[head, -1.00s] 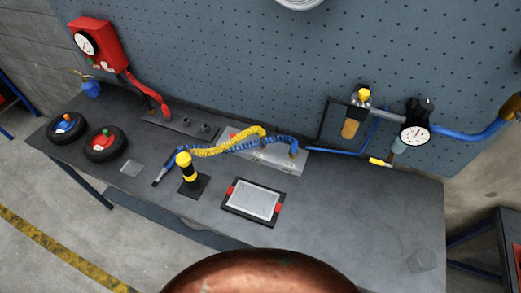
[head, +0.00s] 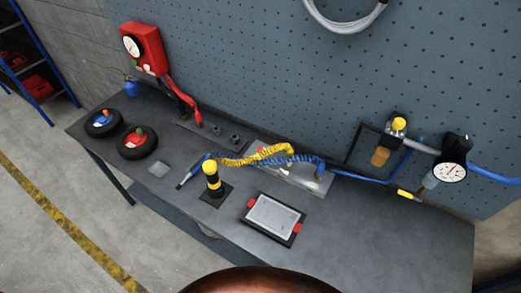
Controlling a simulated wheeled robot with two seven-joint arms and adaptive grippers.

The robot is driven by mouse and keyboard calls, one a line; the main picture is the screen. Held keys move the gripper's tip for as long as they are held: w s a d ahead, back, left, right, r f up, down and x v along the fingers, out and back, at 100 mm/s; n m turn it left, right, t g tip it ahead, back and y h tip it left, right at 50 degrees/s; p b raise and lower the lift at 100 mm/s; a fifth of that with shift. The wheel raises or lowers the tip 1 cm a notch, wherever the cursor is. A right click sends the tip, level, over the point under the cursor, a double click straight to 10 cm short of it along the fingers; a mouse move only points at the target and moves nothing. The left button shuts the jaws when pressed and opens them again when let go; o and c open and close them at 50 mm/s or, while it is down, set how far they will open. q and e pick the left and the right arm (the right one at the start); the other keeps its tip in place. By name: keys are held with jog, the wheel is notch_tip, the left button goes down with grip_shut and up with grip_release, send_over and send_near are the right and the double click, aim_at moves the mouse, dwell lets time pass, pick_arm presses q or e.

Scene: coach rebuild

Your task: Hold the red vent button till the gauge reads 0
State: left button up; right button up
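A red wall box (head: 152,45) with a round white gauge (head: 132,45) hangs on the pegboard at the upper left. Small buttons (head: 142,68) sit low on its front; their colours are hard to tell, and I cannot single out a red vent button. A second round gauge (head: 450,173) is on the air line at the right. Both gauges are too small to read. Neither of my grippers is in view.
The grey bench (head: 360,225) holds two black wheels (head: 138,152), a yellow-black handle (head: 212,182), coiled yellow (head: 240,160) and blue hoses, and a framed tray (head: 273,217). The bench's front right is clear. Blue shelving (head: 38,70) stands at the far left.

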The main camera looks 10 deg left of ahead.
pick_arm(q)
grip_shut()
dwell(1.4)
